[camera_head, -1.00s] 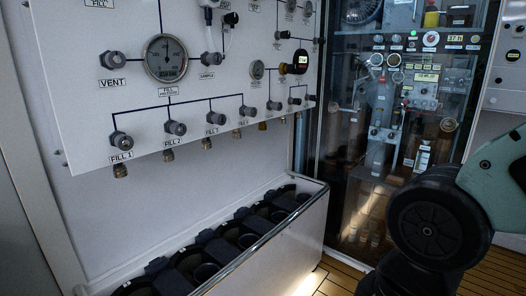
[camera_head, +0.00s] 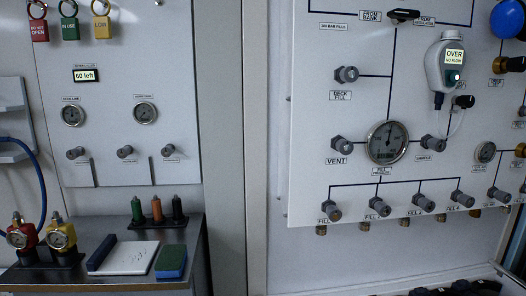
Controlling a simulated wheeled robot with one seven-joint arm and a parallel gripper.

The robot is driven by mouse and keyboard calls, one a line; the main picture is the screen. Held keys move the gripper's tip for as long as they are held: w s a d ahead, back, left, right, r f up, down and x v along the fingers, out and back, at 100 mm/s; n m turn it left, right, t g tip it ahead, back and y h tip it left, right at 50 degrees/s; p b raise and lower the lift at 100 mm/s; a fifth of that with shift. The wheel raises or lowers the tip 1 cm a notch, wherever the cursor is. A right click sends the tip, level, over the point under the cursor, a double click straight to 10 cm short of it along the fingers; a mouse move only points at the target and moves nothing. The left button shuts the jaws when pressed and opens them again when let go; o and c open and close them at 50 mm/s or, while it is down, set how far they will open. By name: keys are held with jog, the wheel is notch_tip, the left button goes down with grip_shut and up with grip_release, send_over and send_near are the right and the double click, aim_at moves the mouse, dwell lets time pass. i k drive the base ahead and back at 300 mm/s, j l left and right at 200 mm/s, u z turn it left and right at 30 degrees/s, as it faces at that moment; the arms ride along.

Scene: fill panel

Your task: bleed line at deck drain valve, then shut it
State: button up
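My gripper is not in view. A left wall panel carries a left gauge (camera_head: 72,115) and a right gauge (camera_head: 145,113), with three grey valve knobs, left (camera_head: 75,153), middle (camera_head: 125,151) and right (camera_head: 168,150), below them. The labels by these knobs are too small to read, so I cannot tell which is the deck drain valve. On the right panel are the DECK FILL knob (camera_head: 346,75), the VENT knob (camera_head: 341,144), the SAMPLE knob (camera_head: 432,143) and a large round gauge (camera_head: 387,142).
A display (camera_head: 86,75) reads "60 left". A handheld meter (camera_head: 446,65) reads "OVER". Red (camera_head: 37,28), green (camera_head: 70,28) and yellow (camera_head: 102,26) tags hang above. A bench (camera_head: 190,236) holds a notepad (camera_head: 125,257), a sponge (camera_head: 171,261), markers and two gauge fittings.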

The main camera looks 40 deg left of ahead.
aim_at(73, 153)
jog(key=u, duration=2.5)
jog(key=k+l+u, duration=0.1)
jog(key=l, duration=0.35)
jog(key=k+u, duration=0.05)
